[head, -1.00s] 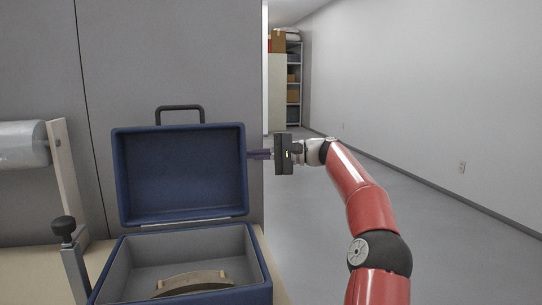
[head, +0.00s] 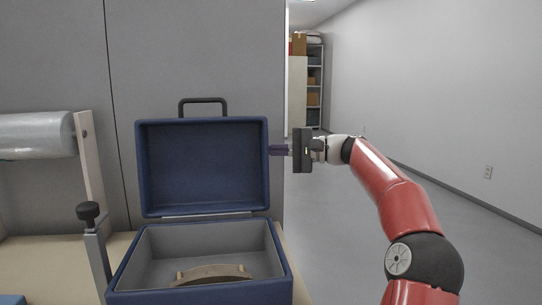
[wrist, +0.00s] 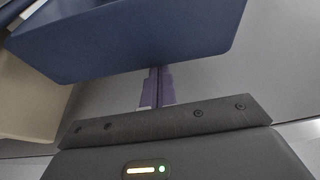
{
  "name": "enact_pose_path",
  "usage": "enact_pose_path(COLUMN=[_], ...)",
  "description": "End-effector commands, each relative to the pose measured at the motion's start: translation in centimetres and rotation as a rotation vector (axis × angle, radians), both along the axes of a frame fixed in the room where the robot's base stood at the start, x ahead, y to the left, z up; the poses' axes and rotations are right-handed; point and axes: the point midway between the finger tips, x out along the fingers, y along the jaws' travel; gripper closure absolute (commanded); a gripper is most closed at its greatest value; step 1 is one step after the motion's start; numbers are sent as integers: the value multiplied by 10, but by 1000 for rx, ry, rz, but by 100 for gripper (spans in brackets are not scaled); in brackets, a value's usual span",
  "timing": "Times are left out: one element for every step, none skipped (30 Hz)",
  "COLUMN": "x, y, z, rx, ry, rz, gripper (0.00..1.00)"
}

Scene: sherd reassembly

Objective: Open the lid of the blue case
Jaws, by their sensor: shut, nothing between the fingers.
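The blue case (head: 200,297) stands on the bench in the head view with its lid (head: 203,168) raised, standing up at the back with the handle (head: 203,102) on top. A curved tan sherd (head: 212,274) lies inside the grey-lined base. My gripper (head: 279,150) is at the lid's right edge, pointing left, its fingers together and empty. In the wrist view the closed fingers (wrist: 160,86) reach up to the blue lid (wrist: 130,40), and their tips are partly hidden by it. I cannot tell whether they touch it.
A clamp with a black knob (head: 88,211) stands left of the case. A roll of clear film (head: 35,135) on a wooden stand is at the far left. A grey wall panel rises behind the case. Open floor (head: 340,230) lies to the right.

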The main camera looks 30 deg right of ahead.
Motion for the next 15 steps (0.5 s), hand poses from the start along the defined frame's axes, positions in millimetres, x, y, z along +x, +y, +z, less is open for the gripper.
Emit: enact_pose_path(x=[-5,-9,-13,-16,-19,-23,-26,-29,-32,-35,-37,-39,-40,-41,-41], y=[1,2,4,4,6,7,8,9,9,10,11,12,12,12,13], z=[-5,-3,-2,0,2,5,6,8,11,12,14,16,17,18,20], rx=[-13,-20,-29,-37,-43,-51,-58,-63,-68,-73,-77,-81,-84,-85,-86], ry=[-35,-59,-90,-115,-139,-169,-188,-207,-231,-246,-258,-272,-280,-288,-293], rz=[-1,-1,-2,-2,-2,-1,-1,-1,0,0,0,1,1,2,2], gripper=[100,100,100,100,100,100,100,100,100,100,100,100,100,100,100])
